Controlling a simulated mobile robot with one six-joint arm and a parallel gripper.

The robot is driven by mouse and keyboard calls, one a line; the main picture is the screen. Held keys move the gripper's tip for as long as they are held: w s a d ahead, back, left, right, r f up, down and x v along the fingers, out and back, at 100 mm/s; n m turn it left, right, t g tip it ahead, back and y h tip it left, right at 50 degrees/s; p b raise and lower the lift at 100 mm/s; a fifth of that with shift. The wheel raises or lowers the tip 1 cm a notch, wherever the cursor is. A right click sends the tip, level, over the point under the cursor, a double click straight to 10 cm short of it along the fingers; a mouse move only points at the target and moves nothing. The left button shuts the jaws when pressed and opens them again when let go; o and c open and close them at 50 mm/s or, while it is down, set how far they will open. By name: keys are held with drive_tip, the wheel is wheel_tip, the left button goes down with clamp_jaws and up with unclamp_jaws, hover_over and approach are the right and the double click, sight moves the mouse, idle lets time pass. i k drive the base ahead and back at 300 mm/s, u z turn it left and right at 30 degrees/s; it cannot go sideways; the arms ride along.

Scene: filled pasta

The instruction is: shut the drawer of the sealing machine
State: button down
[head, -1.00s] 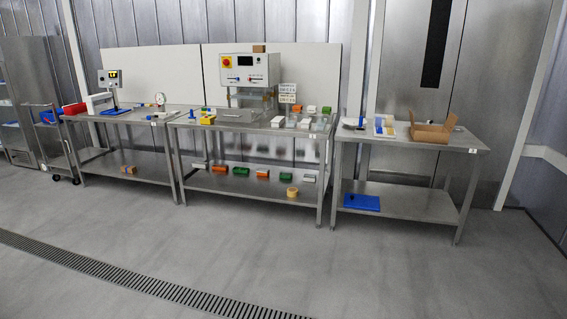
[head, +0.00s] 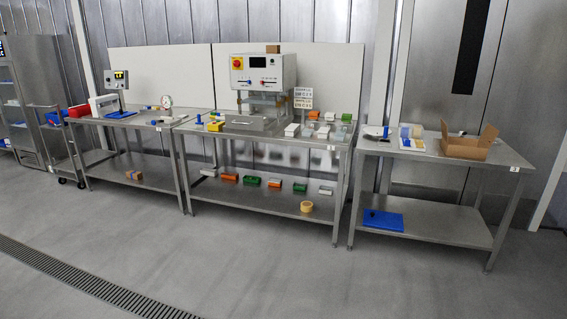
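The sealing machine (head: 263,70) stands at the back of the middle steel table in the head view. It is a white box with a red and yellow switch, a dark display and small levers. Below the box is a clear-sided press area (head: 262,102). A grey metal drawer (head: 245,122) sticks out toward the front of the table, so it looks pulled out; its inside is too small to make out. My gripper is not in view.
Several white, green and orange trays (head: 323,131) stand right of the drawer. Small yellow and blue items (head: 215,125) lie left of it. The floor (head: 200,260) in front is clear, with a drain grate.

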sight(233, 122)
drive_tip(key=u, duration=0.15)
drive_tip(key=i, duration=0.85)
drive_tip(key=u, duration=0.4)
drive_tip(key=i, duration=0.9)
drive_tip(key=u, duration=0.55)
drive_tip(key=i, duration=1)
drive_tip(key=u, duration=0.55)
drive_tip(key=i, duration=0.8)
drive_tip(key=u, duration=0.2)
